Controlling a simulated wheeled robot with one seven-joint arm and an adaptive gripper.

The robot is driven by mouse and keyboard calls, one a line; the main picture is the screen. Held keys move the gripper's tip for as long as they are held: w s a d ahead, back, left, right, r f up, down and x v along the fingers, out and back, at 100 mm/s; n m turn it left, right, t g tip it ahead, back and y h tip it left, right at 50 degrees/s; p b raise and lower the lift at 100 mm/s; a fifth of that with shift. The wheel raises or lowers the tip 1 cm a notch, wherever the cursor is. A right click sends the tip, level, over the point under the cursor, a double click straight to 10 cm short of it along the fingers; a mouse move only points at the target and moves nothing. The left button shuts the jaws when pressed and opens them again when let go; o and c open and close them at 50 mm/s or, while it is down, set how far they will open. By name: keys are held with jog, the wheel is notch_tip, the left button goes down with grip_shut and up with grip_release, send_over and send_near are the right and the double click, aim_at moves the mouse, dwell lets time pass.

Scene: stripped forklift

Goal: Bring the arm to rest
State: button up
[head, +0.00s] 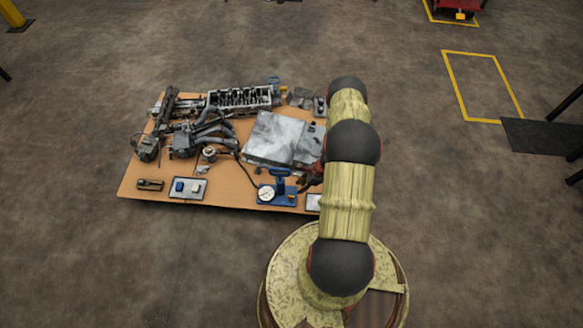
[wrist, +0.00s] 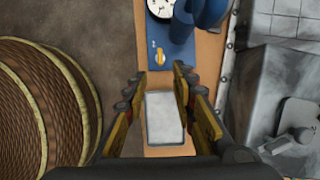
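My arm reaches out over the right side of an orange-brown workbench (head: 230,197). My gripper (wrist: 156,80) points down in the wrist view, its two fingers spread apart with nothing held between them. In the head view it is mostly hidden behind my arm, with a dark part of it (head: 312,177) showing at the left. Below the fingers lies a small pale tray (wrist: 165,118) with a dark rim; the part I see is empty. The tray's left part (head: 313,202) also shows in the head view. I cannot tell the gripper's height above it.
A blue stand with a white dial (head: 266,193) is close to my gripper. A large grey metal case (head: 275,137) lies behind. Several engine parts crowd the bench's left half. A second tray (head: 188,188) holds a blue and a white piece. The floor around is open.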

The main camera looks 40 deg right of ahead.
jog(key=s+a+r+n+y, duration=0.3)
jog(key=a+r+n, duration=0.15)
jog(key=a, duration=0.35)
jog(key=w+a+r+n+g+p, duration=0.15)
jog(key=a+r+n, duration=0.35)
jog(key=r, duration=1.3)
jog(key=a+r+n+g, duration=0.25)
jog(key=r+n, duration=0.45)
jog(key=r, duration=1.2)
jog(key=s+a+r+n+t+h+p, duration=0.1)
jog(key=a+r, duration=0.4)
jog(key=r, duration=0.6)
jog(key=s+a+r+n+t+h+p, duration=0.1)
jog(key=s+a+r+n+t+h, duration=0.2)
jog(key=r, duration=0.9)
jog(key=s+a+r+n+t+h, duration=0.1)
jog(key=s+a+r+n, duration=0.4)
jog(key=r, duration=0.7)
jog(key=shift+s+a+n+t+h+p, duration=0.2)
jog(key=shift+a+n+t+h+p, duration=0.3)
jog(key=shift+a+n, duration=0.65)
